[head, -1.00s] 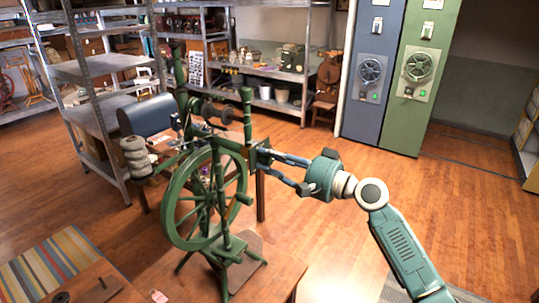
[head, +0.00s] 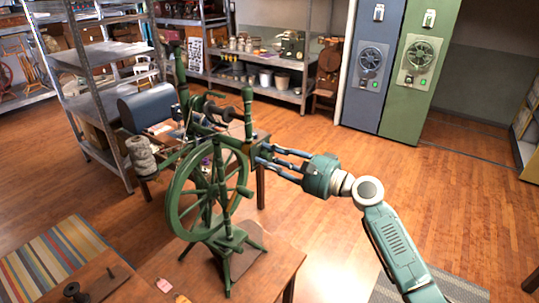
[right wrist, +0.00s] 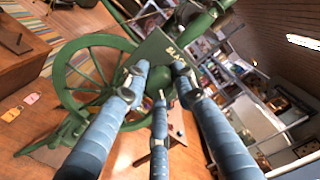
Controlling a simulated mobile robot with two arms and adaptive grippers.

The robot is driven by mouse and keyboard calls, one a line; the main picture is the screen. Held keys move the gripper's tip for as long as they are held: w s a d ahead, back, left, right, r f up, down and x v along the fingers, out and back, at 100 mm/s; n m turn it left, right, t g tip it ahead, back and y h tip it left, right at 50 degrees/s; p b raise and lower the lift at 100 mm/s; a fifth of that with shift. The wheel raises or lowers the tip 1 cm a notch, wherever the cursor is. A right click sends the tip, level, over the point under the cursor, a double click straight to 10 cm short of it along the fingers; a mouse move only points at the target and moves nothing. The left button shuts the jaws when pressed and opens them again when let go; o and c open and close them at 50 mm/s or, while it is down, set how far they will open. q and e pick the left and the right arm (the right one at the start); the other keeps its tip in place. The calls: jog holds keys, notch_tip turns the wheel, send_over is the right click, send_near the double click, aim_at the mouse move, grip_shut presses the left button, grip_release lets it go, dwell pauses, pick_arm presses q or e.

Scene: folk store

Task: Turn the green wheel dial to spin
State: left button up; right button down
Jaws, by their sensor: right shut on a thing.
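A green spinning wheel stands on a wooden table in front of me. Its spoked wheel (head: 173,196) is upright, and its rim also shows in the right wrist view (right wrist: 62,78). My right gripper (head: 260,155) comes in from the right. The plate's link to the wheel is partly hidden by the fingers. My left gripper is not in view.
The table (head: 275,262) has a pink tag (head: 182,299) near its front edge. A blue-grey cabinet (head: 366,100) and a green cabinet (head: 408,110) with round handles stand at the back. Metal shelves (head: 100,95) stand at the left.

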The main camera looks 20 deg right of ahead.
jog(key=shift+w+d+r, duration=0.1)
jog(key=shift+d+r, duration=0.15)
jog(key=c, duration=1.4)
grip_release()
jog(key=shift+c, duration=0.2)
jog(key=shift+o, duration=0.2)
jog(key=shift+f, duration=0.2)
jog(key=shift+f, duration=0.1)
jog(key=shift+s+d, duration=0.2)
jog(key=shift+s, duration=0.05)
jog(key=v, duration=1.1)
jog(key=shift+d, duration=0.2)
